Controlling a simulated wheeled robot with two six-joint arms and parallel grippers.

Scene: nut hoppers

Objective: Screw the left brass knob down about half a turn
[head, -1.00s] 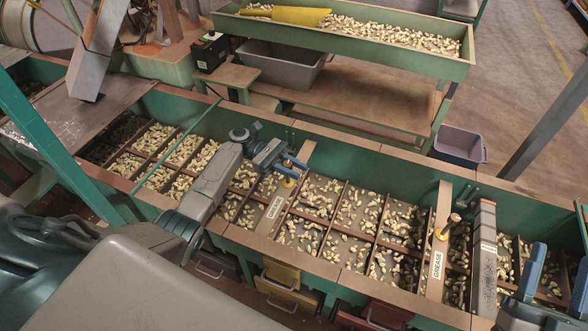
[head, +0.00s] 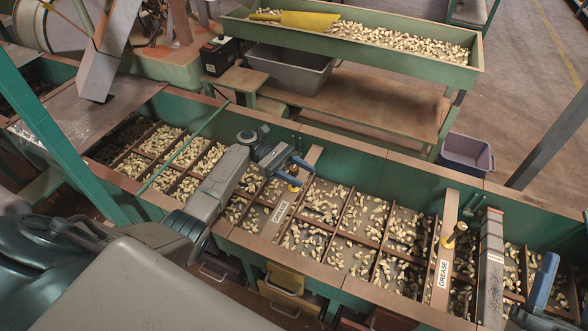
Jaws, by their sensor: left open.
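The left brass knob (head: 294,186) stands on a labelled cross plate (head: 284,204) over the trough, partly covered by my left gripper. My left gripper (head: 296,176) is open, its blue fingers right at the knob; I cannot tell whether they touch it. A second brass knob (head: 455,233) stands upright on the plate labelled GREASE (head: 443,272), further right. My right gripper shows only in part at the lower right edge; one blue finger (head: 544,281) stands clear with nuts beside it, the other is out of view or barely seen.
The green trough (head: 380,167) holds many nuts in divided compartments. Behind are a green nut tray (head: 400,62) with a yellow scoop (head: 310,19), a grey bin (head: 290,68) and a purple-grey bin (head: 468,152).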

